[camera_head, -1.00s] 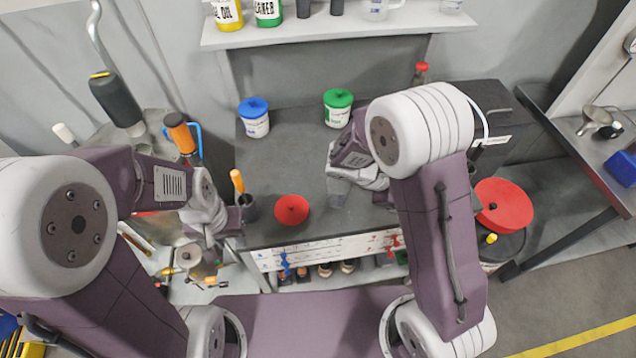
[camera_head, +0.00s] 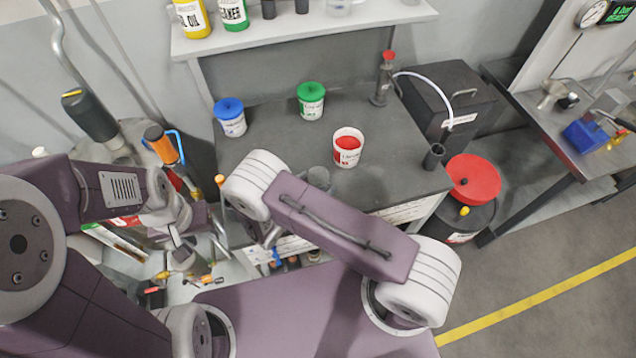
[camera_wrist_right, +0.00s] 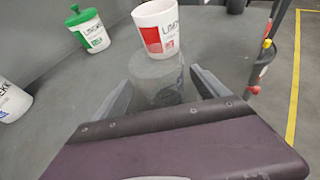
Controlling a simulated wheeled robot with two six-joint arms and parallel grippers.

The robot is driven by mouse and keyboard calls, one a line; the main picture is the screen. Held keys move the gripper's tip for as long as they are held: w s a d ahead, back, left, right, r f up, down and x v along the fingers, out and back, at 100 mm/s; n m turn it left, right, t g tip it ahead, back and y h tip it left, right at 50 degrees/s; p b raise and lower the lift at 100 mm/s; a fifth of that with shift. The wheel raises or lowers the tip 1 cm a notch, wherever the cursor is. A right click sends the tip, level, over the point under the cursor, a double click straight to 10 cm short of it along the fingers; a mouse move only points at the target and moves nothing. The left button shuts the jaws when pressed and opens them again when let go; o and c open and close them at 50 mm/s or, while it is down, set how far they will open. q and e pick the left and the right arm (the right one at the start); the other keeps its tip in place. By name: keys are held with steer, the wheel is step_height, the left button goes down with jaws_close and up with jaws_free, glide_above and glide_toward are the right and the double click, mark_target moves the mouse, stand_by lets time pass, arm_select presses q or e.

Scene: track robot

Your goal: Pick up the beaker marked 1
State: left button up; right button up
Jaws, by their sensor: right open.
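A clear glass beaker (camera_wrist_right: 158,80) is in the right wrist view, between the fingers of my right gripper (camera_wrist_right: 162,78) or just beyond them; I cannot tell if they touch it. In the head view it stands on the dark bench (camera_head: 395,150), with its upper part (camera_head: 318,177) showing above my right forearm. No number is legible on it. My right gripper is open; in the head view the arm mostly hides it. My left gripper (camera_head: 178,238) is low at the left in the head view, and its finger opening is unclear.
An open white-and-red tub (camera_head: 347,150) stands close behind the beaker. Green-lidded (camera_head: 311,102) and blue-lidded (camera_head: 230,118) tubs stand further back. A red-capped bottle (camera_head: 383,80) and a dark box (camera_head: 448,100) are at the back right. The bench's middle right is clear.

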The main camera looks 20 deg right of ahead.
mark_target(326, 170)
steer(key=p+x, duration=0.1)
steer(key=x, duration=0.3)
steer(key=shift+d+r, duration=0.1)
steer(key=shift+d, duration=0.2)
steer(key=shift+w+d+f, duration=0.15)
steer(key=shift+w+f, duration=0.1)
steer(key=shift+w, duration=0.05)
steer(key=shift+s+r, duration=0.1)
steer(key=shift+s, duration=0.05)
steer(key=c, duration=1.4)
steer(key=shift+c, duration=0.2)
steer(key=r, duration=0.4)
steer(key=shift+s+d+r+b, duration=0.2)
steer(key=shift+r+b, duration=0.05)
steer(key=shift+b, duration=0.05)
steer(key=s+d+r+b, duration=0.1)
steer(key=s+d+r, duration=0.5)
steer(key=s+d, duration=0.1)
steer(key=shift+s+d+r+b, duration=0.25)
steer(key=shift+s+d+b, duration=0.1)
steer(key=shift+s, duration=0.1)
